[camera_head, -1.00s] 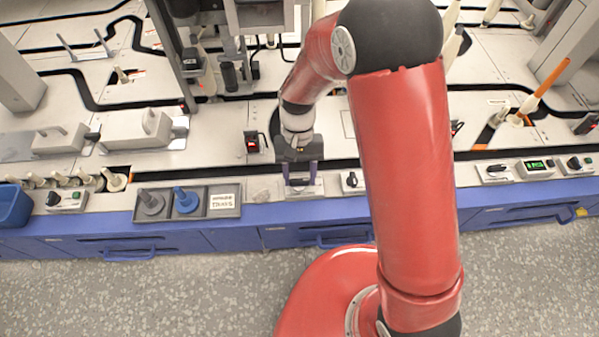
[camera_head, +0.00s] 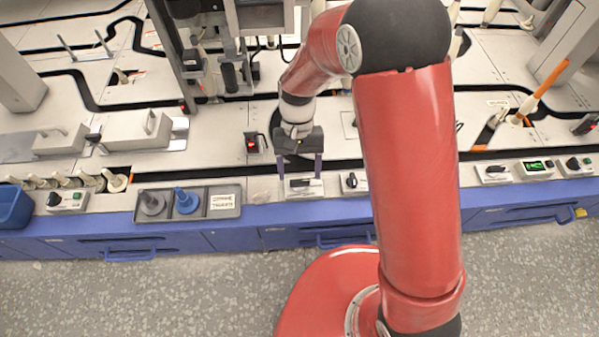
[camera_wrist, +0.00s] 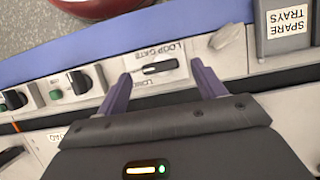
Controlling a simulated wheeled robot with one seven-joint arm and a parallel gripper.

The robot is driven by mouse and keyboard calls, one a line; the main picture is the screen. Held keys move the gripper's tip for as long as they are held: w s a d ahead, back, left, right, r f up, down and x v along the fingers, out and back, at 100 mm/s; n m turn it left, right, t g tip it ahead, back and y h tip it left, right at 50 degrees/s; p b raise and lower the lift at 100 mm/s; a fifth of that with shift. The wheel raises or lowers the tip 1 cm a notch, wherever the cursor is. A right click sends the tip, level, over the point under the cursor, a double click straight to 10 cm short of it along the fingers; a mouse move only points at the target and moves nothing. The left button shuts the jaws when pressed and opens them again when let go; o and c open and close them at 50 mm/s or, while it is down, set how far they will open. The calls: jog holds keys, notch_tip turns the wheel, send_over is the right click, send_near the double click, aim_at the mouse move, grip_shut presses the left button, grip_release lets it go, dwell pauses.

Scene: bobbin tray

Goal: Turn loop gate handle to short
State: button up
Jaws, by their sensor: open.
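The loop gate panel (camera_head: 304,192) is a small white plate at the front edge of the bench, also seen upside down in the wrist view (camera_wrist: 172,48). Its black handle (camera_wrist: 160,67) lies nearly crosswise in that view, with a pale mark at its left end.
A grey tray (camera_head: 218,194) with a grey and a blue peg stands left of the panel. Another black knob (camera_head: 352,181) sits close on the right. A small device with a red light (camera_head: 252,143) stands behind left.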

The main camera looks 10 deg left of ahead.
jog(key=v, duration=0.5)
jog(key=shift+w+r+p, duration=0.1)
jog(key=shift+r+p, duration=0.2)
jog(key=s+d+r+m+t+y+p, duration=0.15)
jog(key=d+r+t, duration=0.35)
jog(key=d+r, duration=1)
jog(key=s+d+r+m+t+p, duration=0.1)
jog(key=s+d+r+t+p, duration=0.1)
jog(key=s+d+r+t, duration=0.3)
jog(key=s+d+r, duration=0.3)
jog(key=s+r, duration=0.1)
jog(key=s, duration=0.1)
jog(key=shift+s+p, duration=0.3)
jog(key=shift+s, duration=0.1)
